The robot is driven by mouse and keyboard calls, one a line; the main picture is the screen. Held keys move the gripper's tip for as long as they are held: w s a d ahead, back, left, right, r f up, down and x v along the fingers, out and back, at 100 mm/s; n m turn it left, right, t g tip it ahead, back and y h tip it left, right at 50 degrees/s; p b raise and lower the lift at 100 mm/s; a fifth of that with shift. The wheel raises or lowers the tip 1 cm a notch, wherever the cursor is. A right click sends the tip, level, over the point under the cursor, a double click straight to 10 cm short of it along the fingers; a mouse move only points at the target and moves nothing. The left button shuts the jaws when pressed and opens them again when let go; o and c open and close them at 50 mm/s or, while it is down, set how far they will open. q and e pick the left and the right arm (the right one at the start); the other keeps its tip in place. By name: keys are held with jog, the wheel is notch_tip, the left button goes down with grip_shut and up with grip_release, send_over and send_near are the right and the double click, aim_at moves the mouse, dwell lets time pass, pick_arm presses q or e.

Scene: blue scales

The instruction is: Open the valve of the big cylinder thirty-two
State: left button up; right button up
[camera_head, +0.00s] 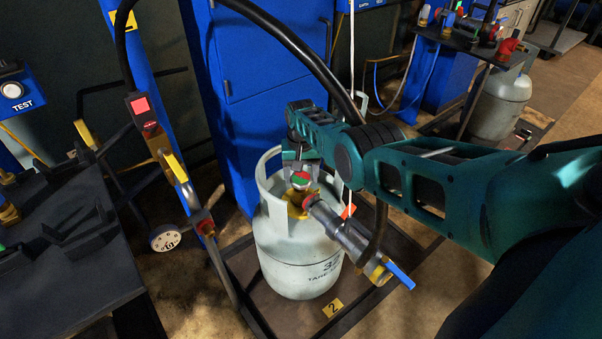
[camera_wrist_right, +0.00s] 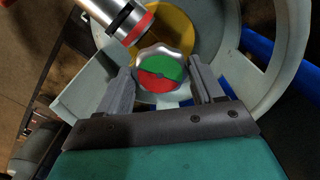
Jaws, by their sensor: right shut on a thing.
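The big grey-white cylinder (camera_head: 298,254) stands on a dark scale platform, with "32" and "TARE" printed on its side. Its valve handwheel (camera_head: 300,178) is on top, inside the collar, and has a green and red face. The handwheel also shows in the right wrist view (camera_wrist_right: 160,71), green half at upper right, red half at lower left. My right gripper (camera_wrist_right: 166,76) has one finger on each side of the handwheel and is shut on it. A grey filling connector with a red ring (camera_head: 343,229) is attached at the valve. My left gripper is not in view.
The connector carries a blue lever (camera_head: 399,275) and a black hose looping overhead. A blue cabinet (camera_head: 262,90) stands behind. A dark table (camera_head: 60,270) is at left, near a pipe with yellow handles. Another cylinder (camera_head: 499,103) stands at upper right. A yellow "2" label (camera_head: 332,307) marks the platform's front.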

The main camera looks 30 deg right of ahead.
jog(key=n, duration=0.5)
jog(key=shift+n, duration=0.3)
jog(key=n, duration=0.5)
jog(key=shift+s+n, duration=0.1)
jog(key=shift+n, duration=0.3)
jog(key=o, duration=1)
jog(key=shift+o, duration=0.2)
